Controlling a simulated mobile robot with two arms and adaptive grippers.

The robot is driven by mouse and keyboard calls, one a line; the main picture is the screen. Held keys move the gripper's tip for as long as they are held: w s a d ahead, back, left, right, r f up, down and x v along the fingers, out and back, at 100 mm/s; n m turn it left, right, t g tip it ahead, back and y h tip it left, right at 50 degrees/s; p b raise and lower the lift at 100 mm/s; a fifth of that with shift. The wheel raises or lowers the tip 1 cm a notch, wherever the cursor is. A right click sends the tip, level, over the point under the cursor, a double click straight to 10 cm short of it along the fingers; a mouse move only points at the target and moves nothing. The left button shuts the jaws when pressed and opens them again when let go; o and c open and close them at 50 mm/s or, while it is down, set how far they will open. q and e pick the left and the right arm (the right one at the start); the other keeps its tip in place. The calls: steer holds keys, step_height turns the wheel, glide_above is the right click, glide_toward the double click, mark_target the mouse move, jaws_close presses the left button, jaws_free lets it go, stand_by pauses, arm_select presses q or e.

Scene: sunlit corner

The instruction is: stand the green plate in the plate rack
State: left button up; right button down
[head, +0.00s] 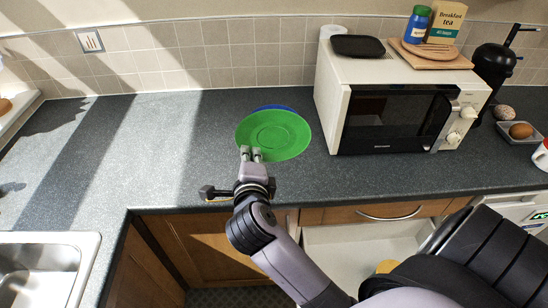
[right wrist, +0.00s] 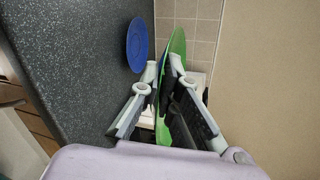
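The green plate (head: 275,134) is tilted up over the counter with its face toward the head camera. My right gripper (head: 251,155) is shut on its near rim. In the right wrist view the green plate (right wrist: 178,45) shows edge-on between the two fingertips (right wrist: 165,72), which pinch it. A blue plate (right wrist: 137,45) lies apart on the counter; in the head view only its far rim (head: 272,107) shows behind the green plate. I see no plate rack in either view. My left gripper is not in view.
A microwave (head: 395,119) stands right of the plate, with a black tray (head: 358,46) and a board (head: 431,55) on top. The sink (head: 45,270) is at lower left. A drawer (head: 340,250) is open below the counter. The counter left of the plates is clear.

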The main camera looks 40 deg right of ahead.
mark_target(258, 142)
steer(key=shift+m, duration=0.3)
steer(key=w+d+r, duration=0.1)
steer(key=w+d+r+p, duration=0.1)
steer(key=w+d, duration=0.1)
steer(key=w+d+r, duration=0.1)
steer(key=d, duration=0.1)
steer(key=shift+w, duration=0.15)
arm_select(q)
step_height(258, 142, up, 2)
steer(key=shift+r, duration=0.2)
arm_select(e)
steer(key=shift+a, duration=0.1)
step_height(258, 142, down, 16)
steer(key=shift+r, duration=0.1)
steer(key=shift+f, duration=1.95)
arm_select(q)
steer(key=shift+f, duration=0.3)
